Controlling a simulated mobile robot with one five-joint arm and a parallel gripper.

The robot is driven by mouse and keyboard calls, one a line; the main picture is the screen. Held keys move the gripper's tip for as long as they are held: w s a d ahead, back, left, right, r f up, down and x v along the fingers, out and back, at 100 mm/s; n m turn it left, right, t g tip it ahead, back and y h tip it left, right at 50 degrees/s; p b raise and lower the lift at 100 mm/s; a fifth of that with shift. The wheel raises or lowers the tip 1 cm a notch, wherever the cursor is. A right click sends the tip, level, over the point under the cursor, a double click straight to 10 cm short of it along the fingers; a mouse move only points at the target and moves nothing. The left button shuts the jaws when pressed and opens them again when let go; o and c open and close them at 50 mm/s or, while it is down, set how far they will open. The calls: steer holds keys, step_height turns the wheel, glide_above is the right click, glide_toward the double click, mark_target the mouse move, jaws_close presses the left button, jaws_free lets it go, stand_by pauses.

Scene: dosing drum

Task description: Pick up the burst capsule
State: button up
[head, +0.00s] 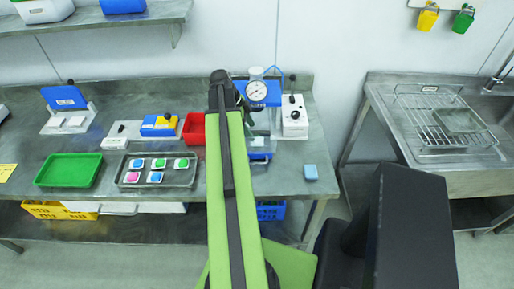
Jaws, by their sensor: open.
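A pink capsule (131,177) and another blue one (155,177) sit in the front row. I cannot tell from here which capsule is burst. My green arm rises up the middle of the view, right of the tray. My gripper is not visible; the arm may hide it.
A green tray (69,170) stands left, a red bin (194,128) behind the capsule tray. A machine with a gauge (257,91) is partly hidden by my arm. A sink (500,119) is right, past a gap.

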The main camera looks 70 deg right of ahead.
steer(key=b+x, duration=0.4)
steer(key=shift+a+f, duration=0.2)
steer(key=shift+f, duration=0.25)
steer(key=shift+s+f+b, duration=0.15)
steer(key=shift+f+b, duration=0.1)
steer(key=shift+b, duration=0.25)
steer(key=shift+r, duration=0.2)
jaws_close()
